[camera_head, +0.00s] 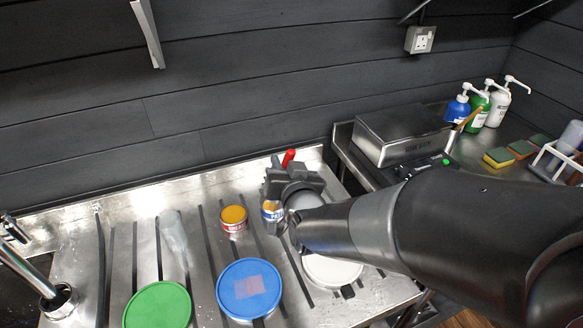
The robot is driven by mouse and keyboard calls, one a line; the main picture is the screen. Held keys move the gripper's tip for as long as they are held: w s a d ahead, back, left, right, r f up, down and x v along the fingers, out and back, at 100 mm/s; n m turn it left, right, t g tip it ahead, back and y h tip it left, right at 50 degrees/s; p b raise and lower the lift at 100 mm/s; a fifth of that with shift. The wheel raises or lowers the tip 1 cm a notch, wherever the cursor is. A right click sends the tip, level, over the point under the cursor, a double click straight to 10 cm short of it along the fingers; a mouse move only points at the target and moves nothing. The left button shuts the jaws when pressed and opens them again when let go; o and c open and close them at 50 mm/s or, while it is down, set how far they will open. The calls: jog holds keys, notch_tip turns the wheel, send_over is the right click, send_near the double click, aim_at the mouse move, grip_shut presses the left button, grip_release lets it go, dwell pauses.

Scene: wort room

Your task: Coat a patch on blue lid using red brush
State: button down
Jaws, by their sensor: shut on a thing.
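The blue lid (232,301) lies flat at the front middle of the metal counter, with a pinkish square patch (249,287) on it. My gripper (290,178) is behind and to the right of the lid, shut on the red brush (289,156). The brush's red end sticks up past the fingers; the rest is hidden behind my gripper. A tin with a blue label (271,213) and yellow content stands just left of my gripper, partly covered by it. I cannot tell whether the brush touches this tin.
A green lid (158,306) lies left, a white lid (330,272) right, partly under my arm. A clear item (173,232) lies back left. A tap (38,280) stands at the left edge.

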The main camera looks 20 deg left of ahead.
jog(key=s+a+f+n+h, duration=0.1)
jog(key=s+a+n, duration=0.3)
jog(key=s, duration=1.5)
jog(key=shift+m, duration=0.5)
jog(key=shift+w+a+f, duration=0.1)
jog(key=shift+a+f, duration=0.1)
jog(key=shift+f, duration=0.6)
jog(key=shift+w+a+f, duration=0.1)
jog(key=shift+a+f, duration=0.1)
jog(key=shift+f, duration=0.55)
jog(key=shift+a+f, duration=0.2)
jog(key=shift+f, duration=0.6)
